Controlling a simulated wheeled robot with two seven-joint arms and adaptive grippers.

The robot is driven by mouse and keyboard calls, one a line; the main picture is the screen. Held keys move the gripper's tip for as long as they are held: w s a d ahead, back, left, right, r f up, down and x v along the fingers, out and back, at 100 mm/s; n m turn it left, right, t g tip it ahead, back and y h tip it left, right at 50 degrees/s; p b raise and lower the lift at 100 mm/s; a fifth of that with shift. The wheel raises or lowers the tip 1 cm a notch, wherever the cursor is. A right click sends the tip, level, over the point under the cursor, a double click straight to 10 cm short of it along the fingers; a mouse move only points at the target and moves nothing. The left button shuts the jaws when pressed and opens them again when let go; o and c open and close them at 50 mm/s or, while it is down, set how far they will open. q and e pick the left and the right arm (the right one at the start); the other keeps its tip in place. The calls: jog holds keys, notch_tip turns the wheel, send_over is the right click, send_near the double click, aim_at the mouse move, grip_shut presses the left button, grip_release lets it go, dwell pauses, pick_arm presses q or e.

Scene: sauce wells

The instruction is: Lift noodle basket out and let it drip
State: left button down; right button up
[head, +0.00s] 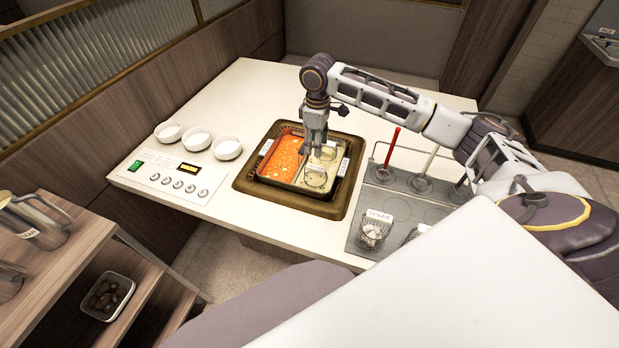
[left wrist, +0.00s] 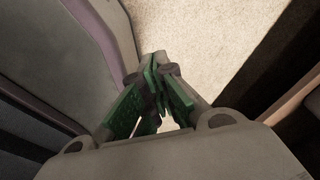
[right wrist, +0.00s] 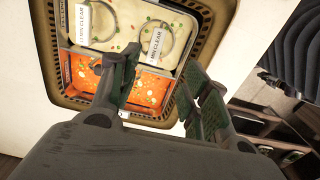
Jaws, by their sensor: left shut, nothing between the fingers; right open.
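Two round wire baskets sit in the pale broth of the divided pot; the nearer (head: 314,178) and farther (head: 326,153) show in the head view. They also show as rings in the right wrist view, one at right (right wrist: 156,40) and one at left (right wrist: 101,20). I cannot tell which is the noodle basket, and their handles are not clear. My right gripper (head: 315,149) is open and points down over the pot, near the baskets; it shows in the right wrist view (right wrist: 160,72) with nothing between its fingers. My left gripper (left wrist: 158,70) is shut and empty, over bare floor.
The pot's brown rim (head: 300,208) is set into a white counter (head: 250,95). Orange-red broth (head: 283,158) fills its other half. Three white bowls (head: 198,139) stand at left beside a control panel (head: 172,180). A red-handled tool (head: 392,146) and glass jars (head: 373,232) stand at right.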

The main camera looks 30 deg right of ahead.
send_over(316, 167)
notch_tip(316, 167, down, 7)
jog(key=shift+s+f, duration=0.1)
jog(key=shift+f, duration=0.45)
notch_tip(316, 167, down, 4)
jog(key=shift+a+f+b, duration=0.1)
jog(key=shift+b, duration=0.2)
jog(key=shift+f, duration=0.35)
jog(key=shift+c, duration=0.6)
jog(key=c, duration=0.5)
grip_shut()
pick_arm(q)
jog(key=shift+s+a+f, duration=0.3)
jog(key=shift+a+f, duration=0.05)
